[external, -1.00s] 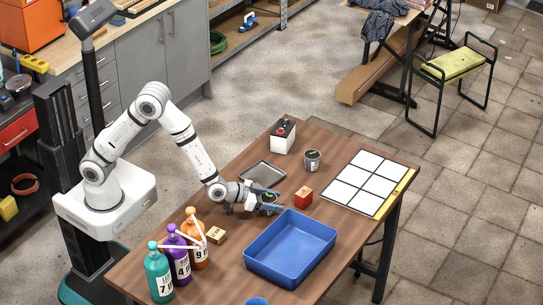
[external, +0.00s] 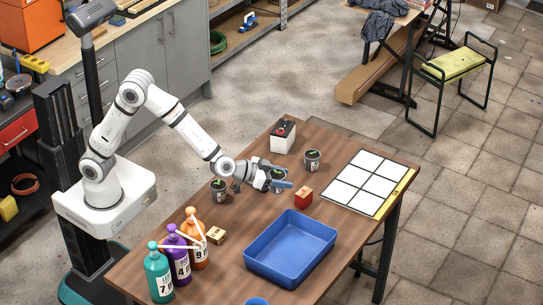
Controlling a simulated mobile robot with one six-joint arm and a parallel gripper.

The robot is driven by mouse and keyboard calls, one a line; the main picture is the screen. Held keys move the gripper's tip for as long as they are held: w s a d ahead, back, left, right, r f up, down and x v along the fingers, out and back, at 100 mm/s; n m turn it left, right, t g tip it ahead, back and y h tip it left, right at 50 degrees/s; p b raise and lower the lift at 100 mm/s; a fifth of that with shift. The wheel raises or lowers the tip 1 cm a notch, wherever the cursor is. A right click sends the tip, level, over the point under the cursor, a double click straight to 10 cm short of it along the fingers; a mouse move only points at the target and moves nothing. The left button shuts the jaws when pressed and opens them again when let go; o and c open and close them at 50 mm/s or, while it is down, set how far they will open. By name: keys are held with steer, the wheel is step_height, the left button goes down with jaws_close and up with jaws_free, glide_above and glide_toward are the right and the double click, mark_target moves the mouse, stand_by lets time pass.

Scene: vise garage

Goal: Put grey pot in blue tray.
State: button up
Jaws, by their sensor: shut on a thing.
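My gripper (external: 281,184) is shut on a small dark grey pot (external: 278,174) with green on top. The fingers hide most of this pot. It appears held above the table, up and left of the blue tray. The blue tray (external: 318,236) is an empty open rectangular bin near the table's front right. Two similar grey pots with labels and green tops stand upright: one pot (external: 219,191) below my forearm, another pot (external: 312,161) near the back edge.
A red box (external: 303,197) stands between my gripper and the white grid board (external: 367,182). A black-and-white battery (external: 283,137) is at the back. A small cardboard box (external: 216,235) and several bottles (external: 181,256) stand at left. A blue round thing (external: 257,301) is at the bottom.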

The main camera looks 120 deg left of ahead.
steer(key=w+r+n+g+y, duration=0.1)
steer(key=w+r+n, duration=0.1)
steer(key=w, duration=0.5)
steer(key=n+g+y, duration=0.2)
steer(key=n+g, duration=0.1)
glide_above(291, 250)
steer(key=w+a, duration=0.2)
steer(key=a, duration=0.3)
step_height(291, 250, down, 13)
steer(key=shift+w+r, duration=0.1)
steer(key=shift+r, duration=0.1)
steer(key=shift+m, duration=0.3)
steer(key=o, duration=0.7)
steer(key=shift+f, duration=0.2)
steer(key=shift+o, duration=0.2)
